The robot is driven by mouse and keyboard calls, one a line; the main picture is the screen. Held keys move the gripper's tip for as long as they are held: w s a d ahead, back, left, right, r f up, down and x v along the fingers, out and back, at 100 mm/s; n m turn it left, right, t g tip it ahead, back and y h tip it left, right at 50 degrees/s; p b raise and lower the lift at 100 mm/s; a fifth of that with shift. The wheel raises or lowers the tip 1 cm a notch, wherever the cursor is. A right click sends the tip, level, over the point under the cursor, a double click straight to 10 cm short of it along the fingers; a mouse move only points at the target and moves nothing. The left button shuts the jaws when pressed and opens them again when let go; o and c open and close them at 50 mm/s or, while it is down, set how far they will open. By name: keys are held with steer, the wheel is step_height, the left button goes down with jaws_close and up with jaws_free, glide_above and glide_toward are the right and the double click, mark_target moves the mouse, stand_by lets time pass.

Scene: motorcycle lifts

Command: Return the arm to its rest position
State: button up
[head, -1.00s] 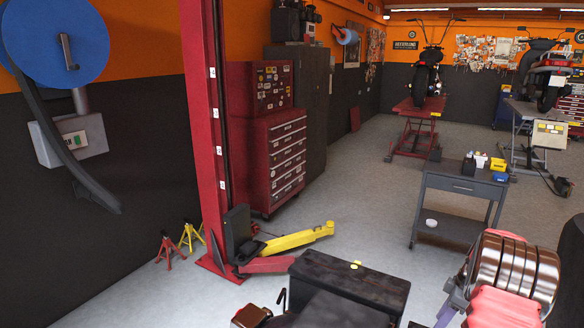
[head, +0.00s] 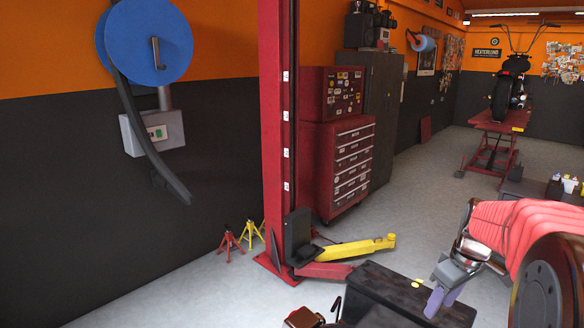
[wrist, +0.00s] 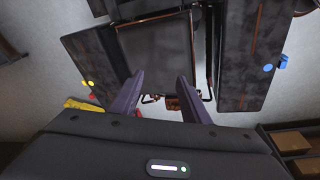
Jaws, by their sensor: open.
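My gripper (head: 441,299) shows in the head view at the lower right, with purple fingers pointing down beside my dark body box. My arm's pink-wrapped link and large round joint fill the lower right corner. In the wrist view the two purple fingers of my gripper (wrist: 160,76) stand apart with nothing between them. The dark panels of my own body lie beyond them. The gripper is open and empty. The rest of the arm is cut off by the picture edge.
A red lift post (head: 279,130) with a yellow lift arm (head: 355,249) stands ahead. Red and yellow jack stands (head: 229,247) are at its left. A red tool chest (head: 340,165) is behind it. A motorcycle lift (head: 492,143) is farther back. Grey floor (head: 415,185) between is clear.

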steer(key=s+a+r+m+t, duration=0.1)
steer(key=s+a+r, duration=0.25)
steer(key=a, duration=0.45)
steer(key=s+a+r+m+t, duration=0.1)
steer(key=s+a+r, duration=0.25)
steer(key=a, duration=0.35)
steer(key=s+a+f+m+t, duration=0.1)
steer(key=s+a+m, duration=0.1)
steer(key=s+a, duration=0.7)
steer(key=shift+s+a, duration=0.25)
steer(key=shift+s, duration=0.95)
